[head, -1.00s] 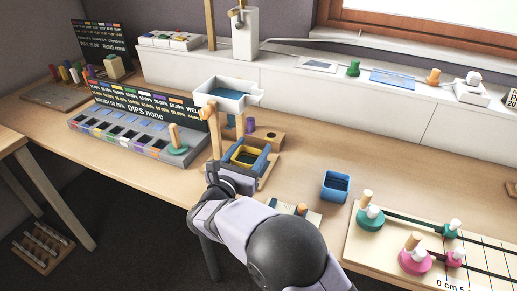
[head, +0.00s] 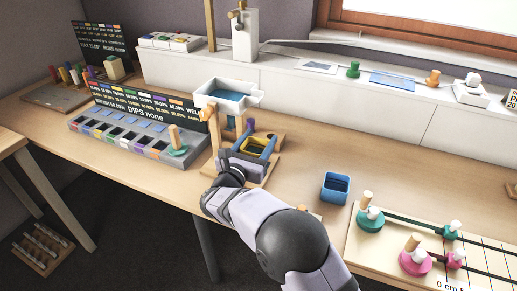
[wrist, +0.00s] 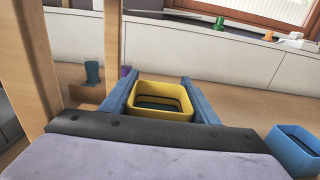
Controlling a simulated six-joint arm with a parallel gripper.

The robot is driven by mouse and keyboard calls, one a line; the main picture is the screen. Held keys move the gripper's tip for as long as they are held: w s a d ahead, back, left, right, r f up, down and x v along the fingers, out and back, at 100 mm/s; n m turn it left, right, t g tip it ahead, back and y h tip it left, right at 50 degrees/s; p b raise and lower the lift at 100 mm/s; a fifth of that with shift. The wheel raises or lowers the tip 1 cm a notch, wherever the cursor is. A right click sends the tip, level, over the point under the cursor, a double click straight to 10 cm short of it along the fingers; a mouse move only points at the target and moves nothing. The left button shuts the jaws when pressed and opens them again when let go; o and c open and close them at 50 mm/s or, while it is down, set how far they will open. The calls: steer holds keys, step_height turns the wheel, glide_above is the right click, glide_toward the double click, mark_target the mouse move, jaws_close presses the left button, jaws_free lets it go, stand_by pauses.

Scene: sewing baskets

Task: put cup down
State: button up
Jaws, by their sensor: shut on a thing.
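A yellow square cup (head: 252,150) is between the two blue fingers of my gripper (head: 256,143). The wrist view shows the cup (wrist: 160,114) upright, with dark blue contents inside and a blue finger closed on each side. My gripper (wrist: 160,96) is shut on it beside the wooden posts, just right of and below the white basin (head: 214,93). Whether the cup's bottom touches the wooden base below is hidden. A blue square cup (head: 335,187) stands apart on the table to the right, also in the wrist view (wrist: 293,150).
Wooden posts (head: 213,130) hold the basin close to my gripper's left. A wooden block with a purple peg (head: 251,124) stands behind. A grey multi-slot tray (head: 140,138) lies left; a board with green and pink pegs (head: 380,243) lies right. Table around the blue cup is clear.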

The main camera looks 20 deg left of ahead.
mark_target(259, 149)
steer(key=shift+f+b, duration=0.75)
steer(key=shift+f, duration=0.8)
steer(key=shift+s+f, duration=0.1)
steer(key=shift+f, duration=0.1)
steer(key=o, duration=1.1)
steer(key=shift+c, duration=0.2)
steer(key=shift+s, duration=0.1)
steer(key=s, duration=1.1)
steer(key=shift+s+d+f, duration=0.1)
steer(key=shift+s, duration=0.25)
steer(key=shift+c, duration=1.1)
